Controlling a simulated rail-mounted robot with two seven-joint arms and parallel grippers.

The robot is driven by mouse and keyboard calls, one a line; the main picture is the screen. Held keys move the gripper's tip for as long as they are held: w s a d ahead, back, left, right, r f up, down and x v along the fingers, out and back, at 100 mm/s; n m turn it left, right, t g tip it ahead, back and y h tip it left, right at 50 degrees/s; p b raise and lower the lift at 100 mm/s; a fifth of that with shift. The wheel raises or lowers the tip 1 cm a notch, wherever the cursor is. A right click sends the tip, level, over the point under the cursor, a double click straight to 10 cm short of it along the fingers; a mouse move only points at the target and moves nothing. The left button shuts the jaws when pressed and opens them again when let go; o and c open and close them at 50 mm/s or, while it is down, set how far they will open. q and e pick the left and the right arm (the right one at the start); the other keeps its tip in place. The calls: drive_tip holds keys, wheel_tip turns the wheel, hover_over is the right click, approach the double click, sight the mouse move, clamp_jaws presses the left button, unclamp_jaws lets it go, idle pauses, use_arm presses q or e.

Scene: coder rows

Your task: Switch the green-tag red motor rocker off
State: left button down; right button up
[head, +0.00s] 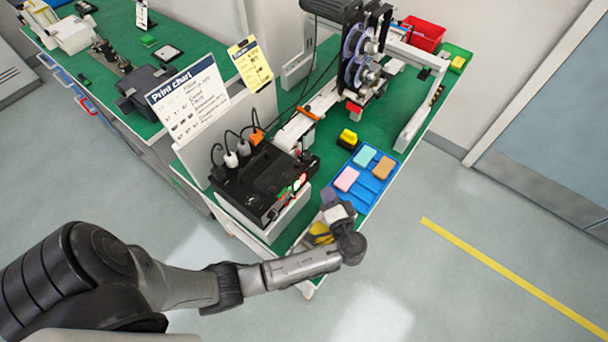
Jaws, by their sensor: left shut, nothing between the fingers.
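A black device box (265,180) stands on a white base at the near corner of the green bench. A small lit red rocker (300,181) shows on its right-hand face, with a small green mark beside it. The details are too small to read, so I cannot tell which way the rocker is set. My left gripper (328,194) is shut and empty, just right of that face and apart from the rocker as far as I can see. My right gripper is out of view.
A blue tray (378,190) with coloured pads lies right of my left gripper. A yellow-and-black block (347,138) sits behind it. A yellow item (318,233) is partly hidden by my arm. A print chart (187,97) and a reel machine (362,60) stand farther back.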

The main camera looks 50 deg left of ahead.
sight(303, 179)
use_arm(q)
drive_tip(key=a, duration=0.2)
drive_tip(key=s+a+p, duration=0.1)
drive_tip(key=a, duration=0.1)
drive_tip(key=shift+r, duration=0.4)
idle(0.9)
idle(0.8)
drive_tip(key=shift+a, duration=0.2)
drive_tip(key=shift+s+a, duration=0.1)
drive_tip(key=shift+a, duration=0.2)
